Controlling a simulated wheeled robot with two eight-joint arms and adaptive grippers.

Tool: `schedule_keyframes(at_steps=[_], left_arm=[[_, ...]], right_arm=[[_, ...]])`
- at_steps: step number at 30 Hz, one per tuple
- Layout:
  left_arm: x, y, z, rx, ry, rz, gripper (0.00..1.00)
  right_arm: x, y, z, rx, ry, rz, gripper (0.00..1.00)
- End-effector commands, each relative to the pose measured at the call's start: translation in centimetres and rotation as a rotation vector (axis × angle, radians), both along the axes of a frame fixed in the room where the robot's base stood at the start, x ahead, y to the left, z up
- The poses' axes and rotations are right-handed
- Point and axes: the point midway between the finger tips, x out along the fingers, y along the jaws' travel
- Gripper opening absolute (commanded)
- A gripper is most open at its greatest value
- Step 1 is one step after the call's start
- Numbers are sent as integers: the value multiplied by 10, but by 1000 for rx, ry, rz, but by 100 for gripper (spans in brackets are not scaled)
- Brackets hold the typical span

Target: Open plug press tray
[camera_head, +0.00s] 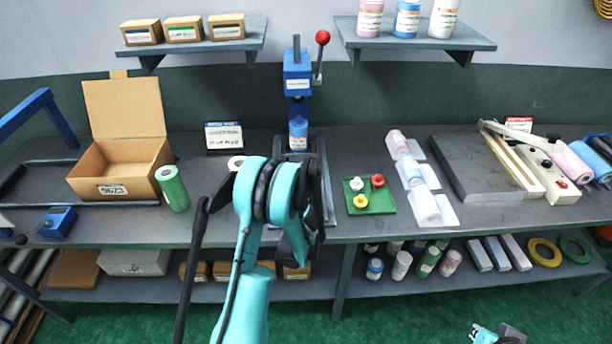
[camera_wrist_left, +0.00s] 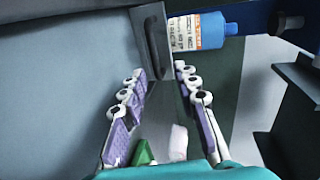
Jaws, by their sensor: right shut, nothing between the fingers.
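The blue plug press (camera_head: 297,75), with a red-knobbed lever, stands at the back of the bench. A blue bottle (camera_head: 298,133) stands under its head and also shows in the left wrist view (camera_wrist_left: 208,31). The grey press tray (camera_head: 317,160) is partly hidden by my left arm. In the left wrist view, a dark upright handle (camera_wrist_left: 154,47) on a grey surface lies just beyond the tips of my left gripper (camera_wrist_left: 158,72). Its purple-padded fingers are apart, with nothing clearly held. My right gripper (camera_head: 497,334) is shut and empty, low at the bottom right, away from the press.
An open cardboard box (camera_head: 120,168) and a green roll (camera_head: 172,188) stand at left. A green tray (camera_head: 369,196) with small caps and a row of rolls (camera_head: 410,174) lie right of the press. Shelves (camera_head: 425,40) hang above.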

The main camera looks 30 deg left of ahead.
Motion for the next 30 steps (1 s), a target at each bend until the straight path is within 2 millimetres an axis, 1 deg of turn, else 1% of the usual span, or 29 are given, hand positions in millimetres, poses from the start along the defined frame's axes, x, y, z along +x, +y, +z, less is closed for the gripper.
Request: schedule_keyframes(at_steps=[1, 5, 8, 15, 18, 23, 30], left_arm=[[1, 2, -4, 13, 1, -2, 30], [5, 5, -9, 30, 3, -7, 30], [15, 11, -12, 30, 3, -7, 30], [48, 32, -21, 27, 3, -5, 30], [58, 37, -23, 28, 3, -7, 30], [66, 41, -24, 28, 3, -8, 30], [67, 42, -23, 27, 4, -7, 30]], right_arm=[[0, 0, 0, 0, 0, 0, 0], [0, 0, -1, 0, 0, 0, 0], [0, 0, -3, 0, 0, 0, 0], [0, 0, -11, 0, 0, 0, 0], [0, 0, -13, 0, 0, 0, 0], [0, 0, -14, 0, 0, 0, 0], [0, 0, -14, 0, 0, 0, 0]])
